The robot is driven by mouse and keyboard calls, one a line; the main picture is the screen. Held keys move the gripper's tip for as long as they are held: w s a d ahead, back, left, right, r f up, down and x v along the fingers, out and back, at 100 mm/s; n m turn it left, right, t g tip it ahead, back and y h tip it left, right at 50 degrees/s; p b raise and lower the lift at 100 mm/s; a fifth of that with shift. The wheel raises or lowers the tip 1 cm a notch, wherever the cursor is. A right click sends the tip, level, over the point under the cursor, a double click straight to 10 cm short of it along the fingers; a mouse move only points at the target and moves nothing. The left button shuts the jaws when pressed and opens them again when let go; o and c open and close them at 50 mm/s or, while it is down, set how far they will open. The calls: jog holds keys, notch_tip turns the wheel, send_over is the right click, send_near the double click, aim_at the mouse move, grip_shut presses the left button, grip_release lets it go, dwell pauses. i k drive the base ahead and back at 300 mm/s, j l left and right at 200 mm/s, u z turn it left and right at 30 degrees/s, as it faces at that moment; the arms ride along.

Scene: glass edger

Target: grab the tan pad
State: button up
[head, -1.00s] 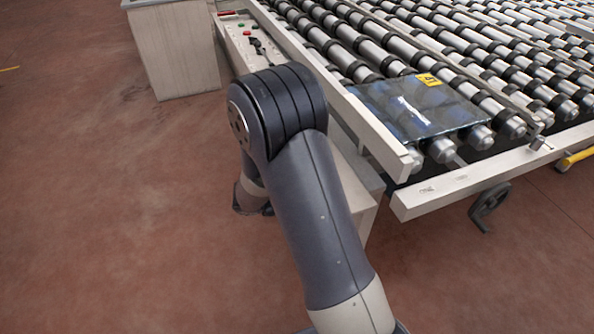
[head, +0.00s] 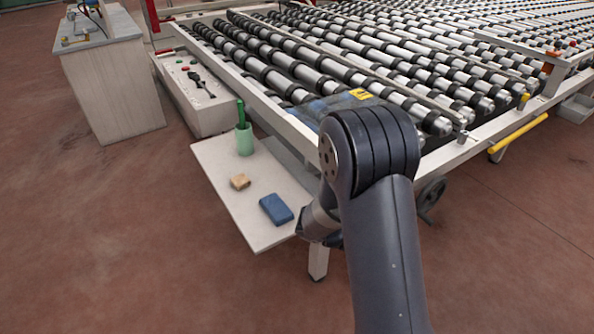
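The tan pad (head: 240,181) is a small tan block lying on a white side shelf (head: 225,168) beside the roller conveyor. A blue block (head: 276,209) lies to its right and nearer to me on the same shelf. My arm reaches up from the bottom right of the head view. Its wrist end shows just off the shelf's right edge, right of the blue block and apart from the tan pad. The fingers of my gripper are hidden behind my arm.
A green cup (head: 244,140) with a green-handled tool stands at the shelf's back. The roller conveyor (head: 300,70) fills the back right. A control panel (head: 195,85) and a grey cabinet (head: 112,85) stand at back left. The floor left of the shelf is clear.

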aim_at(240, 181)
jog(key=z, duration=3.8)
jog(key=k+z, duration=0.5)
jog(key=k+l+z, duration=0.15)
jog(key=k+z, duration=0.35)
jog(key=k+l, duration=0.15)
jog(key=k, duration=0.45)
jog(key=k+l+u, duration=0.1)
jog(key=k, duration=0.5)
jog(key=k+l, duration=0.2)
jog(key=k, duration=0.35)
jog(key=k+u, duration=0.1)
jog(key=u, duration=0.3)
jog(key=k+u, duration=0.1)
jog(key=u, duration=0.35)
jog(key=k+j+u, duration=0.1)
jog(key=u, duration=0.3)
jog(key=j+u, duration=0.1)
jog(key=u, duration=1.8)
jog(key=k+j, duration=0.05)
jog(key=j, duration=0.05)
